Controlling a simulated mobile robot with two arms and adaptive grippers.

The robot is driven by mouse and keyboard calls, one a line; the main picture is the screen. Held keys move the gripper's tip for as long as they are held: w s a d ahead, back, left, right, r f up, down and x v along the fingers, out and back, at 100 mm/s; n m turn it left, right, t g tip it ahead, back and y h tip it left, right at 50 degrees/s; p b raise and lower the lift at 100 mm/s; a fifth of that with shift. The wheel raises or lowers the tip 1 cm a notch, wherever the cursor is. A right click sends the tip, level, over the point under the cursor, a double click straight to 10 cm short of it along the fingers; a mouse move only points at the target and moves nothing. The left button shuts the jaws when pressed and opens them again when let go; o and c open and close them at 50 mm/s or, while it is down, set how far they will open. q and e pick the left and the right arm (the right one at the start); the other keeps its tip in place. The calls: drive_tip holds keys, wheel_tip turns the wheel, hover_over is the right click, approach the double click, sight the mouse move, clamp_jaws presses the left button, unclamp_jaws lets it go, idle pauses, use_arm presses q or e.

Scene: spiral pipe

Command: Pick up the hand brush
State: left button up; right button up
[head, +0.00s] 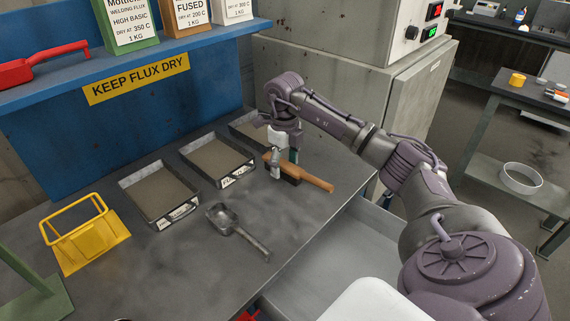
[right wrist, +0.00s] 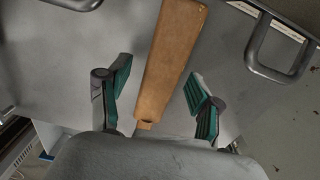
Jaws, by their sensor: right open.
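The hand brush (head: 314,181), with a wooden handle and dark bristles, lies on the grey workbench (head: 185,270) near its right edge. My right gripper (head: 283,166) is over the brush's far end and hides part of it. In the right wrist view, the wooden brush (right wrist: 172,60) runs between the two green-padded fingers of the right gripper (right wrist: 157,98). The fingers are open, with a gap to the wood on each side. My left gripper is out of view.
Several flux trays, including the middle tray (head: 247,178), line the back of the bench. A metal scoop (head: 236,232) lies left of the brush, and a yellow holder (head: 90,245) stands farther left. An open drawer (head: 325,260) projects below the front edge.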

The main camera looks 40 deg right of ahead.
drive_tip(key=shift+f, duration=0.25)
clamp_jaws()
drive_tip(key=shift+r, duration=0.1)
drive_tip(key=shift+r, duration=0.1)
